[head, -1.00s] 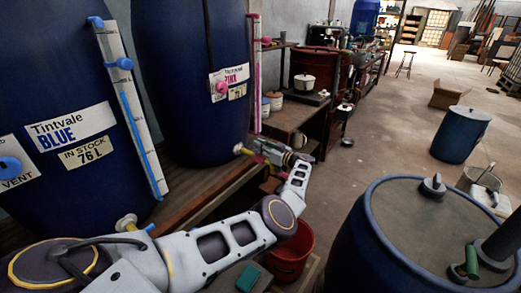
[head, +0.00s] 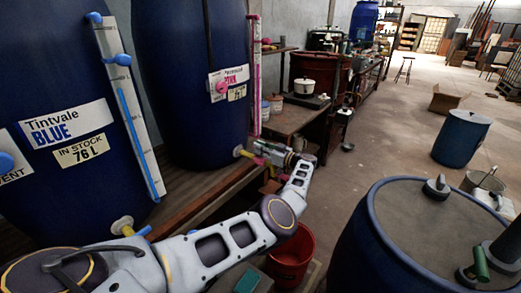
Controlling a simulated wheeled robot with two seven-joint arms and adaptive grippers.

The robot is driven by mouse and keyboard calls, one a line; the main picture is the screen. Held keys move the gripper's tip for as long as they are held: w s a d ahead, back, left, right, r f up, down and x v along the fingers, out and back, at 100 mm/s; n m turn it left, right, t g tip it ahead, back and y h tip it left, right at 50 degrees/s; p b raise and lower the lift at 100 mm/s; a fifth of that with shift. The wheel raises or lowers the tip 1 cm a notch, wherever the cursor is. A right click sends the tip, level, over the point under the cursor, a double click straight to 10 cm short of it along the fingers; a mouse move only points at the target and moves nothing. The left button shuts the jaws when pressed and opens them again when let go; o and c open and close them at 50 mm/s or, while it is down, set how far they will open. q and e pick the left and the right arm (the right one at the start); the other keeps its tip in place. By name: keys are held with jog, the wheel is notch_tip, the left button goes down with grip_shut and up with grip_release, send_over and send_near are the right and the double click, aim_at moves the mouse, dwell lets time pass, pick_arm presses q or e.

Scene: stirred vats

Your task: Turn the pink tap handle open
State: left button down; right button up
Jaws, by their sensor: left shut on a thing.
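The blue vat with the PINK label (head: 192,90) stands at the upper left. Its tap (head: 239,152) sticks out low on its right side, with a yellowish fitting. A small pink part, the handle (head: 258,161), shows beside the tap. My left gripper (head: 266,153) is at the tap, shut on the pink handle, and its fingers hide most of it. How far the handle is turned cannot be told. My right gripper is not in view.
The Tintvale BLUE vat (head: 40,90) stands at the left, with its own tap (head: 124,226) near my arm. A red bucket (head: 291,254) sits below the taps. A large blue drum (head: 380,235) fills the lower right. Open floor lies beyond.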

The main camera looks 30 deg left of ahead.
pick_arm(q)
jog(key=shift+r, duration=0.2)
jog(key=c, duration=1.5)
grip_release()
jog(key=shift+f, duration=0.1)
jog(key=shift+r, duration=5)
